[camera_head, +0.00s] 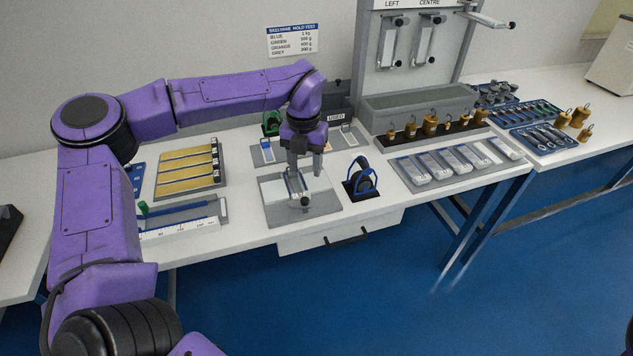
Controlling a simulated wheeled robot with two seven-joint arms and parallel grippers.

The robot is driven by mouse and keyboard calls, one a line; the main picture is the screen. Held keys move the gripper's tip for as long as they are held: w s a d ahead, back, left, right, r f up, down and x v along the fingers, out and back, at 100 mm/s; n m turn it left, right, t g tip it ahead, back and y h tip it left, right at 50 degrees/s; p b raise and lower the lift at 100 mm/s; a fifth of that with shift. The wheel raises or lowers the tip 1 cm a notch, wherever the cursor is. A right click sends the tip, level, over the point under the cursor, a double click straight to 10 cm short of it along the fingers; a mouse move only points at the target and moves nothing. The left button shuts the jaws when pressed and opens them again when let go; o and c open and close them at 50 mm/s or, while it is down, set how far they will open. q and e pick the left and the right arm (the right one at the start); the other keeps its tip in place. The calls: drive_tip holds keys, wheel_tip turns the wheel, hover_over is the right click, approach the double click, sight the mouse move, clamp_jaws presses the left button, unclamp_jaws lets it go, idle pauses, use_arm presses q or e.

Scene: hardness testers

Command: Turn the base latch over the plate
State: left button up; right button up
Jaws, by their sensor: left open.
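A grey base (324,205) lies flat near the front edge of the table, with a pale plate (272,189) on it. A small latch with a dark knob (304,201) is at the front of the base, by the plate. My left gripper (304,176) points down over the base, behind the knob. It is open, with its two fingers apart and nothing seen between them. The fingers hide part of the plate, and I cannot tell whether they touch the latch. My right gripper does not show.
A blue-framed tool in a black stand (361,179) is close on the right. A ruler (180,231) and a tray with gold strips (188,171) lie left. Brass weights (430,125) and a tray of grey blocks (457,163) stand right. A drawer (340,233) is below.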

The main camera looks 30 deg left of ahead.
use_arm(q)
drive_tip(key=p, duration=0.1)
hover_over(305, 199)
drive_tip(key=f, duration=0.4)
drive_tip(key=shift+s+f, duration=0.15)
drive_tip(key=shift+s, duration=0.05)
drive_tip(key=f, duration=0.5)
drive_tip(key=shift+w+f+p, duration=0.25)
drive_tip(key=shift+f+p, duration=0.1)
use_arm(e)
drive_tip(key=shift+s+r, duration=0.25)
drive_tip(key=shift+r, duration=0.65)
use_arm(q)
drive_tip(key=shift+s, duration=0.1)
clamp_jaws()
